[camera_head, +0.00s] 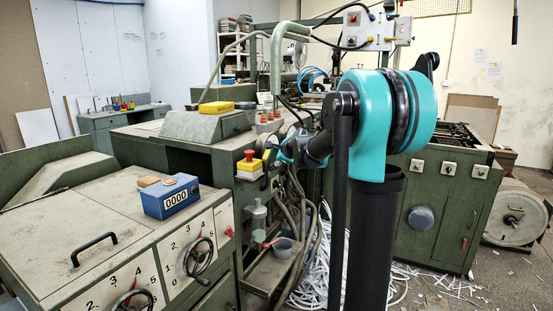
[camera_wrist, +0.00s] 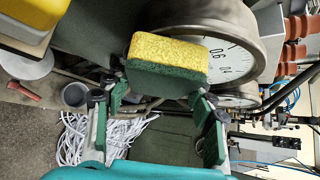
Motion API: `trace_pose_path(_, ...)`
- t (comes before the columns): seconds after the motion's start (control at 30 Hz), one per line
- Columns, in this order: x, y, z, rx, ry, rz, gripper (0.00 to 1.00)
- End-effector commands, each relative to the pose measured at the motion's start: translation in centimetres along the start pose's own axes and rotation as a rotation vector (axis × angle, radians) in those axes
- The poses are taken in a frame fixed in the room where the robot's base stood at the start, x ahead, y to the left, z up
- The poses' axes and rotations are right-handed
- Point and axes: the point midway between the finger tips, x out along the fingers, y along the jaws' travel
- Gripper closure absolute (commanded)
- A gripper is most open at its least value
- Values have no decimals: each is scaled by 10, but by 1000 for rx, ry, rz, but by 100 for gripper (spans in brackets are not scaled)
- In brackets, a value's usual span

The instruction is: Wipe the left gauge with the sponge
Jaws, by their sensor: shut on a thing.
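My gripper (camera_wrist: 160,100) is shut on the sponge (camera_wrist: 165,52), a block with a yellow face and a green layer, in the wrist view. The sponge is in front of a large round gauge (camera_wrist: 236,66) with a white dial and grey rim, and hides part of its dial. I cannot tell whether they touch. A second gauge (camera_wrist: 238,101) shows below it, partly hidden by a finger. The wrist view is turned, so I cannot tell which gauge is the left one.
A red button on a yellow box (camera_head: 249,163) is close to my gripper. A yellow box (camera_head: 216,107) lies on the machine top. A blue counter (camera_head: 171,199) stands on the front cabinet. Paper strips (camera_head: 318,282) litter the floor.

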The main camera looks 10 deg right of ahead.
Motion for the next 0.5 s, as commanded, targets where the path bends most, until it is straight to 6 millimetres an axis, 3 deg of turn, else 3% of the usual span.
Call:
trace_pose_path(0.2,-8,11,8,0,-2,2,55)
trace_pose_path(0.5,-15,2,13,1,-1,0,55)
